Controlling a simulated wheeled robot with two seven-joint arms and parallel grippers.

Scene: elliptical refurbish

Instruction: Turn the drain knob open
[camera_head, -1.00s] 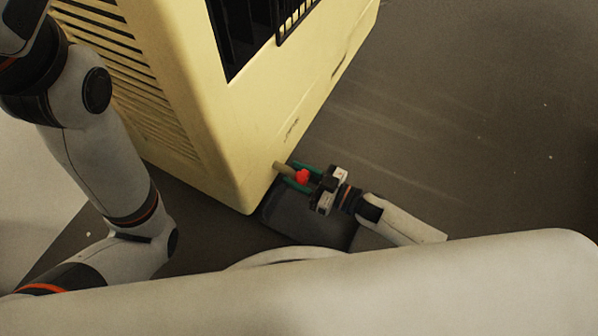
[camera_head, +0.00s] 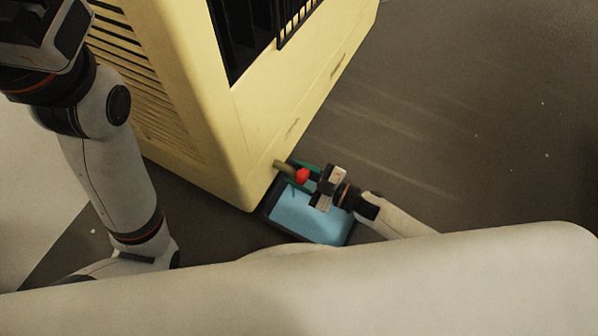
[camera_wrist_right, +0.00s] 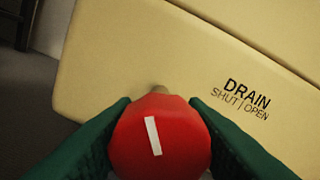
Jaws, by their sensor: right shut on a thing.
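The red drain knob (camera_head: 302,176) sits on a short tan spout (camera_head: 284,168) low on the yellow machine (camera_head: 215,130). In the right wrist view the knob (camera_wrist_right: 162,138) fills the lower middle, with a white mark tilted slightly from upright. My right gripper (camera_head: 304,178) is shut on the knob, its green fingers on either side of it. The words DRAIN and SHUT | OPEN (camera_wrist_right: 243,101) are printed on the panel to the right. My left arm shows at the left, but its fingers are out of view.
A dark-rimmed tray (camera_head: 352,236) on the floor below the spout holds light blue liquid (camera_head: 312,220). The machine blocks the space behind the knob. Dark floor (camera_head: 470,120) is clear to the right.

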